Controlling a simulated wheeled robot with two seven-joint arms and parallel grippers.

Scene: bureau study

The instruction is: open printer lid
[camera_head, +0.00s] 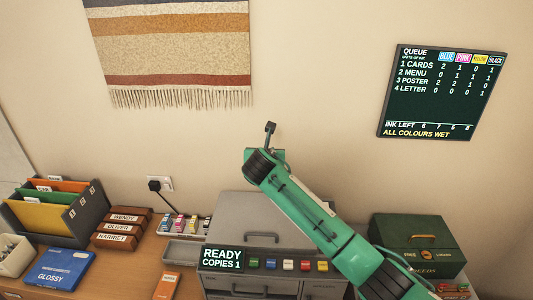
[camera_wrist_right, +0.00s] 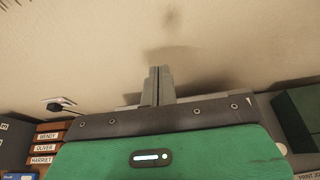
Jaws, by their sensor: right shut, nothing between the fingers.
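The grey printer (camera_head: 228,215) stands on the desk against the wall. Its lid looks shut, with a dark handle (camera_head: 250,237) along its front edge. The printer's front panel (camera_head: 222,259) reads READY, COPIES 1. My green right arm crosses in front of the printer's right side and hides part of the lid. My right gripper (camera_head: 270,127) is up above the printer's back, in front of the wall, apart from the lid. In the right wrist view the right gripper's fingers (camera_wrist_right: 160,72) are together and empty, with the wall beyond. My left gripper is not in view.
A green box (camera_head: 418,240) stands right of the printer. Ink cartridges (camera_head: 182,223), brown name blocks (camera_head: 122,228), a file rack (camera_head: 85,218) and a blue glossy pack (camera_head: 60,268) are to the left. A queue screen (camera_head: 440,92) and a woven hanging (camera_head: 170,50) are on the wall.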

